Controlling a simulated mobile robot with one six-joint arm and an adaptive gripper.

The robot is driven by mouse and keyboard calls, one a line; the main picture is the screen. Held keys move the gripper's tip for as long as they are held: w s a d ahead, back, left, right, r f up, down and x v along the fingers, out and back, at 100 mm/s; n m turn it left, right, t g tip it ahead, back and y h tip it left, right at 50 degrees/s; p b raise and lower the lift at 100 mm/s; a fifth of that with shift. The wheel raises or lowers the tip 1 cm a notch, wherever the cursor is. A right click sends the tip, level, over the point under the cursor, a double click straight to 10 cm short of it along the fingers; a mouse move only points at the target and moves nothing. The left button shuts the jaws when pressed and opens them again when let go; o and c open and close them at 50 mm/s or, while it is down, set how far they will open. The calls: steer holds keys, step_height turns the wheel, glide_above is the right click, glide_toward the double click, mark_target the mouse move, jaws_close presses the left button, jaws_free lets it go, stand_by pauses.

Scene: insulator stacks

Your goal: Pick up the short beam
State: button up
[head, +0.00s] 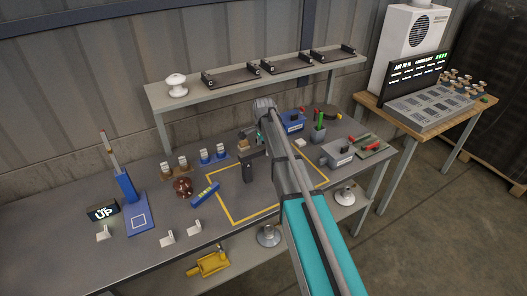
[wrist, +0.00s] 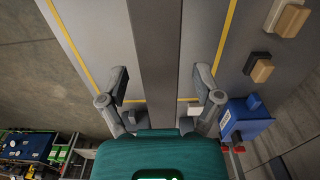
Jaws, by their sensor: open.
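A dark grey beam (wrist: 165,45) runs up the wrist view from the palm edge to the top border, over the grey bench top. I cannot tell its full length or ends. My gripper (wrist: 162,88) is open, with one finger on each side of the beam and visible gaps between. I cannot tell how high the beam is above the bench. In the head view my arm covers part of the bench, and a dark piece left of it cannot be told clearly as beam or gripper.
A yellow outline (head: 222,198) marks the bench. A blue box (wrist: 246,117) and wooden blocks (wrist: 262,70) lie right of the fingers in the wrist view. A raised shelf (head: 215,93) stands behind. A blue stand (head: 128,187) and a copper-brown piece (head: 183,187) are at left.

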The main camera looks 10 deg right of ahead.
jaws_close()
stand_by(0.5)
steer(key=shift+r, duration=0.15)
step_height(320, 180, up, 3)
steer(key=p, duration=0.3)
steer(key=shift+f, duration=0.2)
steer(key=s+r+p, duration=1)
steer(key=s, duration=0.4)
stand_by(0.5)
